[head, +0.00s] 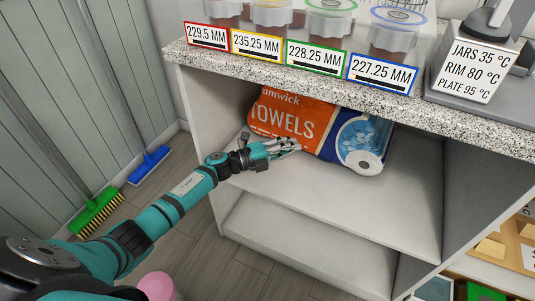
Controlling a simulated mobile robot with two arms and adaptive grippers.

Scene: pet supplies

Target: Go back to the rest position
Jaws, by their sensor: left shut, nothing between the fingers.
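My left gripper (283,148) is at the end of the teal arm coming in from the lower left. It is shut and empty, in front of the upper shelf opening. A pack of paper towels (318,132) in orange, white and blue wrapping lies on the upper shelf (330,198), just behind the fingertips in the picture. I cannot tell whether the fingertips touch the pack. My right gripper does not show.
A speckled countertop (300,73) above the shelf holds several lidded jars with numbered labels and a sign block (474,65). A green broom (97,212) and a blue broom (149,165) lean by the left wall. A pink container (157,287) is at the bottom.

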